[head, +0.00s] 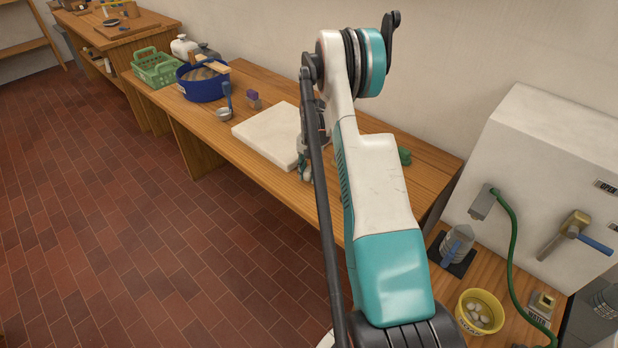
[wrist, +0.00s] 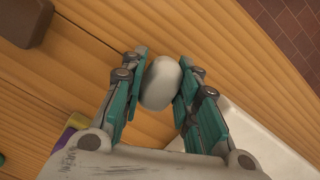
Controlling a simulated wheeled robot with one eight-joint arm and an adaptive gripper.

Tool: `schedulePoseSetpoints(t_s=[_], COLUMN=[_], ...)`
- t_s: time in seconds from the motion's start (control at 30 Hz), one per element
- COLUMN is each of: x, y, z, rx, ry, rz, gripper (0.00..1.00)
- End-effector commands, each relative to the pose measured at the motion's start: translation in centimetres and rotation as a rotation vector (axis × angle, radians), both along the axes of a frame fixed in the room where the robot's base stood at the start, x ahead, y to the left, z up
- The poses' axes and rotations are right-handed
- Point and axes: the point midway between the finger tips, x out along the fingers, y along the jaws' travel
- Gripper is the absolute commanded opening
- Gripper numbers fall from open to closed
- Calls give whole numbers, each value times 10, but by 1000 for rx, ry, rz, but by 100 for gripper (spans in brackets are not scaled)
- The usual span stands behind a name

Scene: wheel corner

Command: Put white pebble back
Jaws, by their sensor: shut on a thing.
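My gripper (wrist: 159,88) is shut on a pale grey-white pebble (wrist: 160,83), with one teal finger on each side of it. In the wrist view the pebble is over the wooden bench top, near the edge of the white slab; its height cannot be told. In the head view my gripper (head: 305,168) is mostly behind my arm, by the right part of the slab, and the held pebble is hidden. A yellow tub (head: 464,318) at the lower right holds several pale pebbles (head: 479,311).
The white slab (head: 262,132) lies on the wooden bench (head: 190,118). A blue basin (head: 200,90), green crate (head: 150,66), metal ladle (head: 224,114) and small purple-topped block (head: 253,100) are to its left.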

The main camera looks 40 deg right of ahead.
Motion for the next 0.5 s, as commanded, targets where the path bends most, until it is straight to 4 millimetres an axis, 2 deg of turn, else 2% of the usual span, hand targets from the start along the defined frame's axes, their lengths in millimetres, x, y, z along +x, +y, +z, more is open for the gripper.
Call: schedulePoseSetpoints(t_s=[0.03, 0.1, 0.5], x=[0, 0, 0], y=[0, 0, 0], z=[-11, -16, -20], rx=[0, 0, 0], ry=[0, 0, 0], rz=[0, 0, 0], gripper=[10, 10, 10])
